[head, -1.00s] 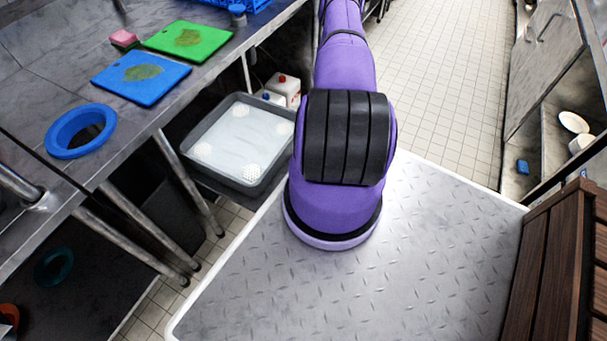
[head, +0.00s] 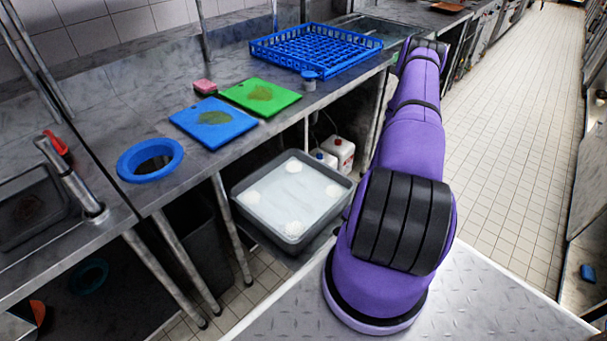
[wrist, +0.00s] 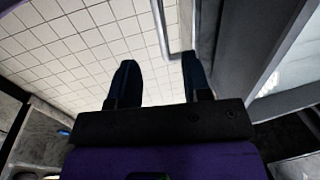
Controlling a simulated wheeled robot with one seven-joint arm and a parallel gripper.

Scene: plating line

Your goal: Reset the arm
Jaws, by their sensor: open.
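My gripper (wrist: 160,82) shows in the wrist view with its two dark fingers apart and nothing between them. It is above the pale tiled floor (wrist: 75,45), seen past the fingertips. In the head view my purple arm stretches away over the floor beside the steel counter (head: 345,92). The gripper itself is hidden there behind the far end of the arm.
A grey tub (head: 262,215) and white jugs (head: 340,153) sit below. The aisle floor (head: 510,140) is clear.

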